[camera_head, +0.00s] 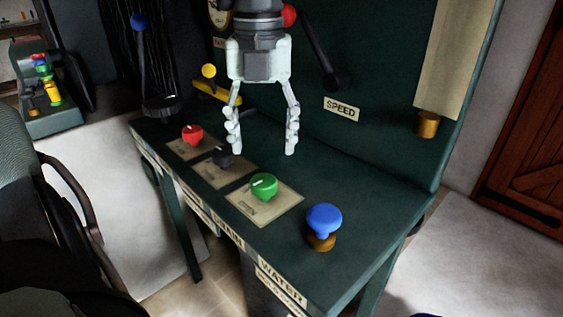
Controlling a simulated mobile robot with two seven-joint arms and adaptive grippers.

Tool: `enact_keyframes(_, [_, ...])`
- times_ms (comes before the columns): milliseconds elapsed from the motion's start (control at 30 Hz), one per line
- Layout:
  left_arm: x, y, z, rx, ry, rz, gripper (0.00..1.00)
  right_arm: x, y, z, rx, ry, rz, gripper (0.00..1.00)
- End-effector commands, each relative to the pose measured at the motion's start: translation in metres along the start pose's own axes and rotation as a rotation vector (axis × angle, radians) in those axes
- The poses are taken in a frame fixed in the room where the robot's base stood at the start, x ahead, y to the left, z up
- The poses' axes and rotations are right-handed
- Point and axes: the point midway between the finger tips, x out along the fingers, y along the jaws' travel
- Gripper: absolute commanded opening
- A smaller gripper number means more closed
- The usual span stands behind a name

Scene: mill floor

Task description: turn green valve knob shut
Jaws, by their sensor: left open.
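The green valve knob (264,186) sits on a beige plate (283,205) on the dark green bench top. It has a pale line mark on its top. My left gripper (262,149) hangs pointing down above and behind the green knob, its two pale fingers spread apart with nothing between them. The fingers appear clear of the knob. My right gripper is not in view.
A black knob (223,157) and a red knob (192,134) stand on plates to the left. A blue knob (323,220) on a brass base stands to the right. A back panel with a black lever (329,67) and a SPEED label (341,108) rises behind the bench.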

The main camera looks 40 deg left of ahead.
Motion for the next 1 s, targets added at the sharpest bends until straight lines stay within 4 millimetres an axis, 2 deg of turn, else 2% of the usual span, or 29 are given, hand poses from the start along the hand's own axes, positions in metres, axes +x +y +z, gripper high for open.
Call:
enact_keyframes(200, [0.032, 0.001, -0.002, 0.001, 0.008, 0.002, 0.61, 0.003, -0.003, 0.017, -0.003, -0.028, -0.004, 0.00])
enact_keyframes(500, [0.070, 0.000, -0.001, 0.001, 0.005, 0.000, 0.61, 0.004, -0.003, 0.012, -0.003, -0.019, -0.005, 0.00])
enact_keyframes(833, [0.076, 0.000, -0.001, 0.000, 0.004, -0.001, 0.61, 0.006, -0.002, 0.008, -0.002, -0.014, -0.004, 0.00])
enact_keyframes(867, [0.076, 0.000, -0.001, 0.000, 0.004, -0.001, 0.60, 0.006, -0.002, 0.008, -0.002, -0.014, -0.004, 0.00])
enact_keyframes(1000, [0.076, 0.000, -0.001, 0.001, 0.004, -0.002, 0.43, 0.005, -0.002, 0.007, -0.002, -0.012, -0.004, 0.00])
